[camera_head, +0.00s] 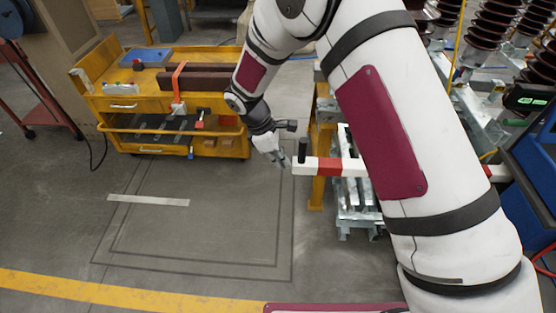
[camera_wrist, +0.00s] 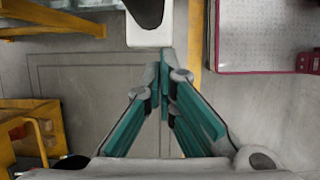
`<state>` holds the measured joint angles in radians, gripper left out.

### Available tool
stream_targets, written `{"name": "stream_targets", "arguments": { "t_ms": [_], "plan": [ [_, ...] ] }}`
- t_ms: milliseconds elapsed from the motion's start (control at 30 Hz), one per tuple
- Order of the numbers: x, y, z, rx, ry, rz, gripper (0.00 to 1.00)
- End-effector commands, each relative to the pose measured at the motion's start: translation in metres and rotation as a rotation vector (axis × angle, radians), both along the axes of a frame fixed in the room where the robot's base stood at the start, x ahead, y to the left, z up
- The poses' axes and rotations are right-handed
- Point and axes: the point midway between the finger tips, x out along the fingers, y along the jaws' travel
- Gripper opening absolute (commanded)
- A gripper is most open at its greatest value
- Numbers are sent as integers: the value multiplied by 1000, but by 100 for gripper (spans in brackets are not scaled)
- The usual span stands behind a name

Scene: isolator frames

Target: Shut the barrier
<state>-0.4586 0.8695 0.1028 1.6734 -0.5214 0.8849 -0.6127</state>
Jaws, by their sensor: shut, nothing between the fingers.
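The barrier is a red-and-white striped bar (camera_head: 330,167) standing level to the right of my gripper in the head view. A black upright handle (camera_head: 303,150) rises near its free white end. My arm hides the middle of the bar. In the wrist view the white bar end (camera_wrist: 150,36) and the black handle (camera_wrist: 147,11) are at the top centre, just beyond my fingertips. My gripper (camera_head: 285,162) is shut and empty, close beside the bar end. Its fingertips meet in the wrist view (camera_wrist: 165,62). I cannot tell whether they touch the bar.
A yellow tool cart (camera_head: 170,98) stands at the left, a yellow post (camera_head: 316,190) behind the bar. Brown insulators (camera_head: 490,30) and a blue cabinet (camera_head: 535,170) are at the right. The floor is clear up to the yellow line (camera_head: 120,295).

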Motion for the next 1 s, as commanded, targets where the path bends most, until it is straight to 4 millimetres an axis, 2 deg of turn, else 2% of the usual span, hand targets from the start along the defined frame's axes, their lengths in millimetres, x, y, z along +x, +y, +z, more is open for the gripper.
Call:
{"name": "stream_targets", "arguments": {
  "t_ms": [167, 267, 1000],
  "plan": [
    [-3, -40, 1, -5, 2, -6, 0],
    [-4, -72, 2, -6, 2, -8, 0],
    [-12, -337, 0, -4, 1, -10, 0]
  ]
}}
